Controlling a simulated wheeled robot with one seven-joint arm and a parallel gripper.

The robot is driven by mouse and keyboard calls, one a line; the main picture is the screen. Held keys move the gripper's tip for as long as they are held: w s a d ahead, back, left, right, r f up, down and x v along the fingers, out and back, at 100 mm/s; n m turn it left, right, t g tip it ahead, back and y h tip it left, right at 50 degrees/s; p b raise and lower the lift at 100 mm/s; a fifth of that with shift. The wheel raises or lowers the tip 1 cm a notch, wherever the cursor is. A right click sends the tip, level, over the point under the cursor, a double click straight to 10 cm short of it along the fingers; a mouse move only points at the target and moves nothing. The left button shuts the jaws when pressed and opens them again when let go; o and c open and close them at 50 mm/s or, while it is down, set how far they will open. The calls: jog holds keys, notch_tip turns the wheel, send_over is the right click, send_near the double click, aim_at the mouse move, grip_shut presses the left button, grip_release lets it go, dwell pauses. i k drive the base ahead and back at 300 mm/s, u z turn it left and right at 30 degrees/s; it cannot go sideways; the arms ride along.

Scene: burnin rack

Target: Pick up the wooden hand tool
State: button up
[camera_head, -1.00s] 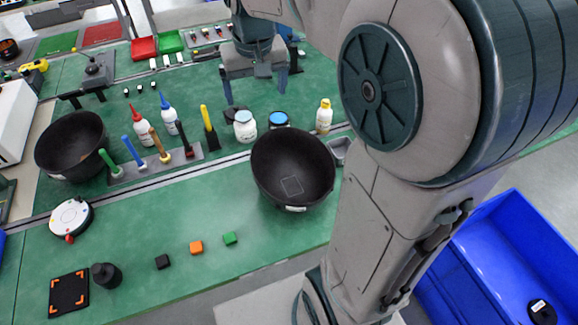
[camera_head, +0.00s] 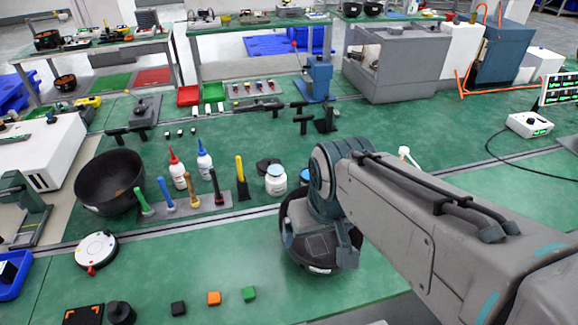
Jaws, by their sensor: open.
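The wooden hand tool (camera_head: 194,188) has a tan handle and stands upright in a grey rack (camera_head: 206,206). It is between a blue-handled tool (camera_head: 165,192) and a black-handled tool (camera_head: 217,187); a green-handled tool (camera_head: 143,203) is at the rack's left end. My gripper (camera_head: 319,249) is open, well to the right of the rack, pointing down over a black bowl (camera_head: 318,268). The gripper and my arm hide much of that bowl. I cannot tell how far above the bowl the fingers are.
A yellow-handled tool (camera_head: 241,178) stands just right of the rack. White bottles (camera_head: 179,176) stand behind it, and a jar (camera_head: 276,181) is between it and my gripper. Another black bowl (camera_head: 108,183) is on the left. Small blocks (camera_head: 214,298) lie in front, with bare green table around.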

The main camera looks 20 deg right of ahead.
aim_at(195, 202)
jog(key=k, duration=0.5)
jog(key=u, duration=2.05)
jog(key=i, duration=1)
jog(key=z, duration=2.05)
